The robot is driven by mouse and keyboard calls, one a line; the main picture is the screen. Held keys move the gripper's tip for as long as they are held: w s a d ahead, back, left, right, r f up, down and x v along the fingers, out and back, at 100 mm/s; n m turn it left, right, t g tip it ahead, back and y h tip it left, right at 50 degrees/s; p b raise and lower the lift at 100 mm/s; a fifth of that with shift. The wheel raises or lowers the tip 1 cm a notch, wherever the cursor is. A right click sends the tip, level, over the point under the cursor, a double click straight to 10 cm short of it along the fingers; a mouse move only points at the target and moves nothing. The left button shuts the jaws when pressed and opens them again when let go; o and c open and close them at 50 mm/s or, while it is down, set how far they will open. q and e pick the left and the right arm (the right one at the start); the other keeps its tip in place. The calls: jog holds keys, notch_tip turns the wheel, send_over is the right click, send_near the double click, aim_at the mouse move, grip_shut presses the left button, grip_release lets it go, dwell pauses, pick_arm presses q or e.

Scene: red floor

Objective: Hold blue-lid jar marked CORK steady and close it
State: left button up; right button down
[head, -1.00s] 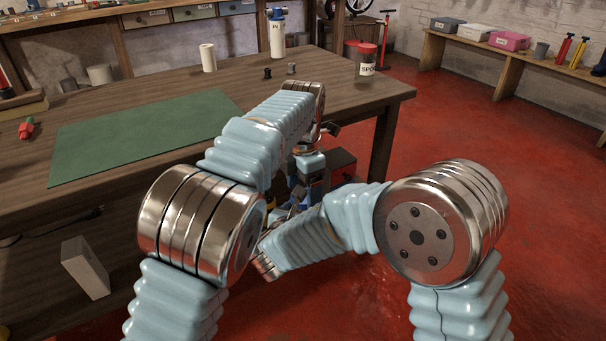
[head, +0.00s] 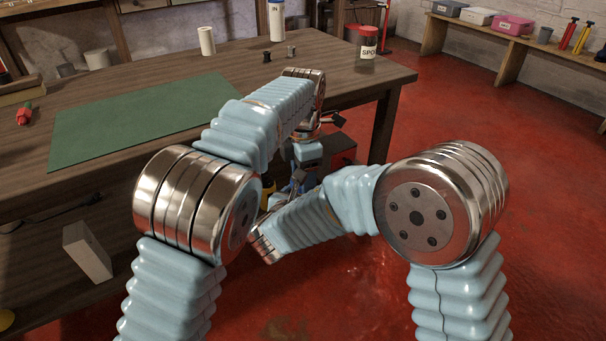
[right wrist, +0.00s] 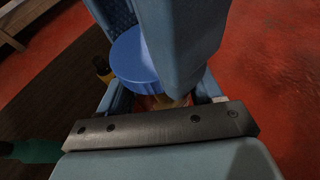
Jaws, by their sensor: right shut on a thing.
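The blue lid (right wrist: 133,62) shows in the right wrist view, with a narrow strip of orange-brown jar (right wrist: 160,102) below it. The CORK marking is not visible. My right gripper (right wrist: 150,98) is shut on the jar, mostly hidden by its own fingers. A grey-blue part of my left gripper (right wrist: 185,40) stands against or just over the lid's right side; I cannot tell if it touches. In the head view, my left gripper (head: 308,155) points down beyond the table's front edge, close above my right gripper (head: 295,188). The left jaws are too hidden to read.
The wooden table (head: 350,85) holds a green mat (head: 140,120), a white roll (head: 206,40), a white bottle (head: 277,24), small dark pieces (head: 267,57) and a red-lidded jar (head: 367,46). A shelf bench (head: 480,36) stands far right. Red floor (head: 530,150) is open at right.

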pick_arm(q)
jog(key=m, duration=0.8)
jog(key=o, duration=1.2)
jog(key=shift+c, duration=0.2)
jog(key=shift+r, duration=2.25)
jog(key=shift+c, duration=0.4)
